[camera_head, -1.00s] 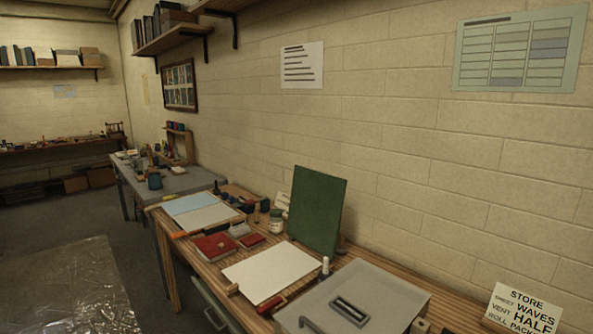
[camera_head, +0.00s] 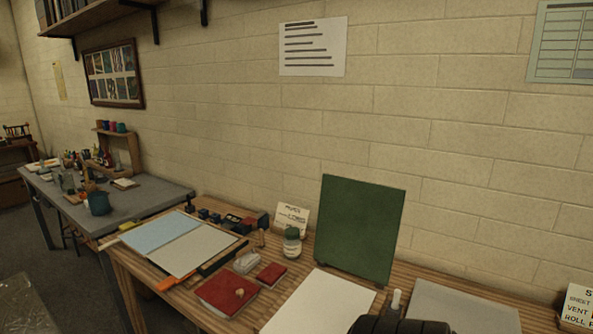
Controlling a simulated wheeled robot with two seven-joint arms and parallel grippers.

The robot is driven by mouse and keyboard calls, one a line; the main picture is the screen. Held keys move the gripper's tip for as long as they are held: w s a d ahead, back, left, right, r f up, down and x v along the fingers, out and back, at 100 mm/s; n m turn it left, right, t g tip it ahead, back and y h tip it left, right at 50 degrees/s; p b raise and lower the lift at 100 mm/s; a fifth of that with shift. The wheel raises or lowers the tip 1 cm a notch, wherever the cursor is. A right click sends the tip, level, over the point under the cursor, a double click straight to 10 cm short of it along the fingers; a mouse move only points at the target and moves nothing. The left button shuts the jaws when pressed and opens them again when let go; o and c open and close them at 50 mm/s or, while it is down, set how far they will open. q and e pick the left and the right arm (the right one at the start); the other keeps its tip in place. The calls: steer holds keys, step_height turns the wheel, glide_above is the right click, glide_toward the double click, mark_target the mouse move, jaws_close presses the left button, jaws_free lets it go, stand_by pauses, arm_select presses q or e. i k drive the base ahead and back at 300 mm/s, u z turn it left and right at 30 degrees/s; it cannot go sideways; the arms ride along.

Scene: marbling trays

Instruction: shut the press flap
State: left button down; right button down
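A flat dark green panel (camera_head: 360,228) stands upright on the wooden bench, near the wall. A flat white board (camera_head: 320,305) lies in front of it. A grey flat-topped unit (camera_head: 465,305) is at the lower right, cut off by the bottom edge. I cannot tell for certain which of these is the press flap; the green panel stands raised. A dark rounded shape at the bottom edge hides part of the white board and grey unit; it looks like part of my arm. No gripper fingers show.
On the bench (camera_head: 128,272) left of the white board are red books (camera_head: 226,295), a jar (camera_head: 291,244), a pale blue and white open tray or folder (camera_head: 180,243) and small tools. A grey table (camera_head: 150,200) stands farther left. A sign (camera_head: 580,305) stands at the right.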

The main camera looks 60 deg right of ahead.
mark_target(358, 221)
steer(key=i, duration=1.55)
steer(key=z, duration=4)
steer(key=i, duration=0.4)
